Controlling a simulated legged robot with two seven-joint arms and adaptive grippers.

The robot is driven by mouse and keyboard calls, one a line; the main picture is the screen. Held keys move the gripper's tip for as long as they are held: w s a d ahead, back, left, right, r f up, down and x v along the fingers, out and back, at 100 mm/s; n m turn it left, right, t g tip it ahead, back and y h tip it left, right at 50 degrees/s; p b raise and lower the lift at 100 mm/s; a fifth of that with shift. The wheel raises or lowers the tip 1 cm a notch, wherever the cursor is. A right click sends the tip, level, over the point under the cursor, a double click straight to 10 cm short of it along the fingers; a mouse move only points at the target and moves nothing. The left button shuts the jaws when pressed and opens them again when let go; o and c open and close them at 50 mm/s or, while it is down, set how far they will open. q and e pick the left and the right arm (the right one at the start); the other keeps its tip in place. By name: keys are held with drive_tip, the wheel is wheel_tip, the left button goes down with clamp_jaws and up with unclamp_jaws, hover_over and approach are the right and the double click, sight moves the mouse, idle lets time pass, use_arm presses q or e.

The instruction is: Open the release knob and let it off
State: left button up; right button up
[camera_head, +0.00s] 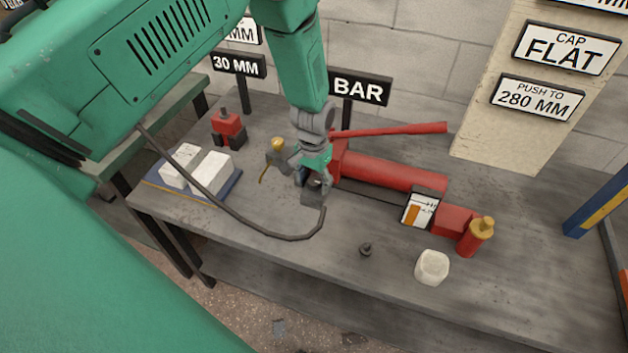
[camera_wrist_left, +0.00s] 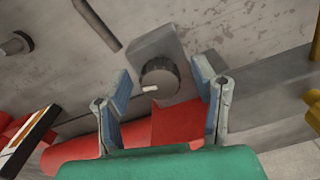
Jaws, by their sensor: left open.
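The release knob (camera_wrist_left: 160,78) is a dark ribbed round knob with a white mark, on a grey block (camera_wrist_left: 150,45) at the end of the red pump (camera_wrist_left: 175,125). In the head view the red pump (camera_head: 385,172) lies on the bench, and my gripper covers most of the grey block (camera_head: 313,197). My left gripper (camera_head: 312,170) is over that block, pointing down. In the left wrist view the fingers of my left gripper (camera_wrist_left: 162,82) are open, one on each side of the knob, with visible gaps. I cannot tell its exact height over the knob. My right gripper is not in view.
A red lever (camera_head: 390,130) runs above the pump. A gauge card (camera_head: 420,208), a red cylinder with gold cap (camera_head: 475,237), a white block (camera_head: 432,267) and a small dark fitting (camera_head: 366,250) are to the right. White blocks (camera_head: 210,172) lie left.

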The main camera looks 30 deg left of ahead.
sight(313, 181)
use_arm(q)
drive_tip(key=shift+r, duration=0.2)
wheel_tip(313, 181, up, 12)
drive_tip(key=shift+f, duration=0.25)
idle(0.4)
